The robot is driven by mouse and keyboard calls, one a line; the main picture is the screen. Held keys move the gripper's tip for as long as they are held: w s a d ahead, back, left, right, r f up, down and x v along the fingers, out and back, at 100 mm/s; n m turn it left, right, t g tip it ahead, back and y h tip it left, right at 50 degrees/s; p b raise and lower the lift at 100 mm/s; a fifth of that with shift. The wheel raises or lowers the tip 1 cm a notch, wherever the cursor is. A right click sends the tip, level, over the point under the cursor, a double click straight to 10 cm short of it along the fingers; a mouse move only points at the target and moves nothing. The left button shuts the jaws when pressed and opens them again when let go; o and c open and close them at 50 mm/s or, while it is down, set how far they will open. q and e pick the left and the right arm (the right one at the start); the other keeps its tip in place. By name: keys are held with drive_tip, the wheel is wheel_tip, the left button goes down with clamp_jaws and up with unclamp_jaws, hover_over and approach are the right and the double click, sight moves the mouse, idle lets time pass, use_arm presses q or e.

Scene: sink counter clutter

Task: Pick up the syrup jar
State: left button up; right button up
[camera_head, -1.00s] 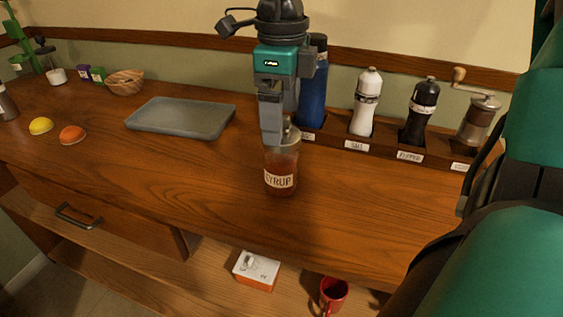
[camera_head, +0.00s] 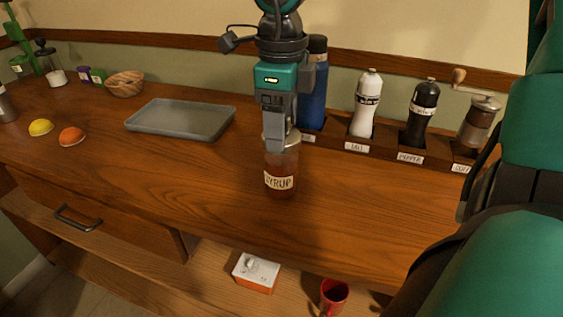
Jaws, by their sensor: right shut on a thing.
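The syrup jar (camera_head: 281,178) is an upright clear jar of reddish-brown syrup with a "SYRUP" label and a metal-coloured lid. It stands on the wooden counter near the middle of the head view. My right gripper (camera_head: 279,140) comes down from above and is shut on the jar at its lid. The fingers hide part of the lid. I cannot tell whether the jar's base is touching the counter or just clear of it. My left gripper is not in view.
Behind the jar, a wooden rack (camera_head: 384,148) holds a blue bottle (camera_head: 313,95), a white salt mill (camera_head: 366,103), a black pepper mill (camera_head: 421,112) and a coffee grinder (camera_head: 478,124). A grey tray (camera_head: 180,119) lies to the left. Counter in front is clear.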

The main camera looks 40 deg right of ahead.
drive_tip(key=c, duration=0.7)
clamp_jaws()
drive_tip(key=shift+r, duration=0.15)
